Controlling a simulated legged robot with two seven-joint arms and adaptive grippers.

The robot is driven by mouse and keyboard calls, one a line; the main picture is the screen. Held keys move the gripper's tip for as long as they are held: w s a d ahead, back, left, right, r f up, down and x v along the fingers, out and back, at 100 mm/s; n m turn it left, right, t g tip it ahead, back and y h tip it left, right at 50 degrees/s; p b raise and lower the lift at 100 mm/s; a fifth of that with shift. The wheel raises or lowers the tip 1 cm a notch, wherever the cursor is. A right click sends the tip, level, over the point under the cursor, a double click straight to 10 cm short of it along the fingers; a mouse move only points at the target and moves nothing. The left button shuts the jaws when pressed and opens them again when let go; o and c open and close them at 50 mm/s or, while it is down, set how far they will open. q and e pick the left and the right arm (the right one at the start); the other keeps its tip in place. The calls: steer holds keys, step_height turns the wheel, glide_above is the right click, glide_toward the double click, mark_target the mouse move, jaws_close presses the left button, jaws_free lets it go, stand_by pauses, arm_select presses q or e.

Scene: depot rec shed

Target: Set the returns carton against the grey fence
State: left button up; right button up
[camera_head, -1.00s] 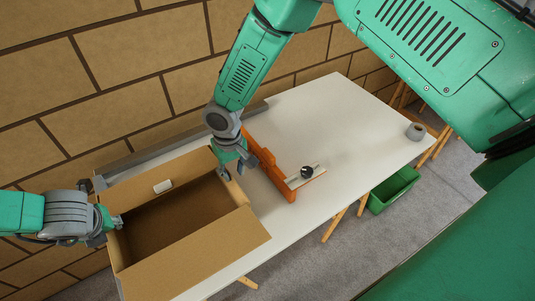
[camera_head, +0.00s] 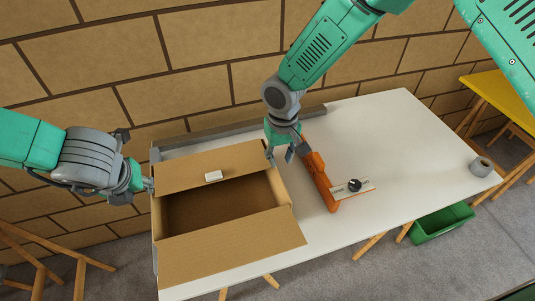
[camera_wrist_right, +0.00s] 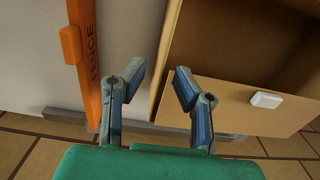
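The returns carton, an open brown cardboard box (camera_head: 232,247), stands on the left part of the pale table with its flaps folded out.
An orange fence (camera_head: 318,175), marked FENCE in the wrist view (camera_wrist_right: 88,60), stands just right of the carton. A strip with a black knob (camera_head: 355,185) adjoins it. A grey roll (camera_head: 481,166) sits at the table's right end. A green bin (camera_head: 442,222) is below. The table's right half is mostly clear.

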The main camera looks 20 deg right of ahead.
step_height(320, 180, up, 7)
steer(key=shift+a, duration=0.4)
